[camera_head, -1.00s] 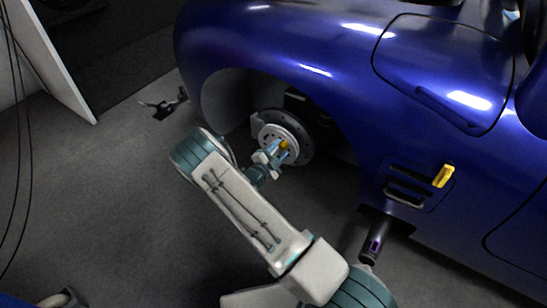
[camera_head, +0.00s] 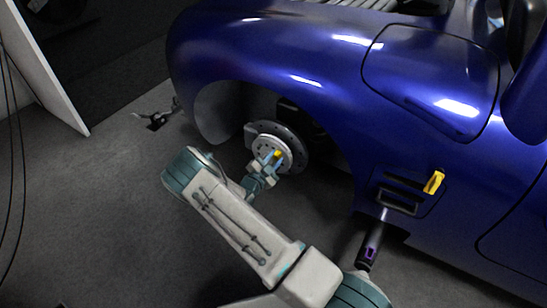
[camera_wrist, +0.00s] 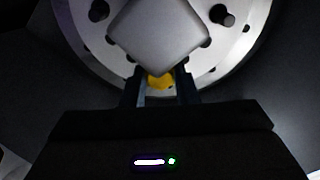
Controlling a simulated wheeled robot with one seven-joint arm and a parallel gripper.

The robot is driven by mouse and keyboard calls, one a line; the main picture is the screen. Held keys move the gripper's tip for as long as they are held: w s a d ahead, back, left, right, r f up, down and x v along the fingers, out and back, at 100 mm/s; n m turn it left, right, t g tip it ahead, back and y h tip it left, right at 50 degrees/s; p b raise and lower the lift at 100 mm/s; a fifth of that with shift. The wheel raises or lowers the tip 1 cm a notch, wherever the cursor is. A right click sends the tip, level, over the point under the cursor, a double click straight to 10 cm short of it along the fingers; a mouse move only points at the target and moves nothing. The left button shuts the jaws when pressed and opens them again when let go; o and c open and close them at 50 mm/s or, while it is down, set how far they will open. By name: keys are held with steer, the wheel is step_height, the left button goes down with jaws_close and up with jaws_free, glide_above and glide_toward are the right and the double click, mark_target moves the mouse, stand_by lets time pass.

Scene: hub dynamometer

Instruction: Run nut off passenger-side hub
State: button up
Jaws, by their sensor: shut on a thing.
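The passenger-side hub (camera_head: 262,148) is a bare silver disc in the open wheel arch of the blue car. It also shows in the wrist view (camera_wrist: 85,45), with dark holes and studs. The yellow nut (camera_head: 277,154) is at the hub's face, and in the wrist view (camera_wrist: 161,80) it sits between my two dark fingers. My gripper (camera_head: 271,162) is shut on the nut; the fingers show from behind in the wrist view (camera_wrist: 159,90). A grey rounded square block hides the hub's middle there. I cannot tell whether the nut is still threaded.
The car's blue body (camera_head: 310,50) arches over the hub. A yellow piece (camera_head: 434,182) sticks out beside the side vent. A dark purple-marked cylinder (camera_head: 372,243) is below the vent, near my arm. A small dark stand (camera_head: 155,121) is on the floor at left, where there is free room.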

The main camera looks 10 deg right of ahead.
steer(key=n, duration=0.4)
steer(key=shift+p, duration=0.4)
steer(key=o, duration=0.8)
steer(key=shift+o, duration=0.2)
steer(key=m, duration=0.5)
steer(key=shift+p, duration=0.35)
steer(key=m, duration=0.6)
steer(key=shift+m+p, duration=0.3)
steer(key=shift+m, duration=0.1)
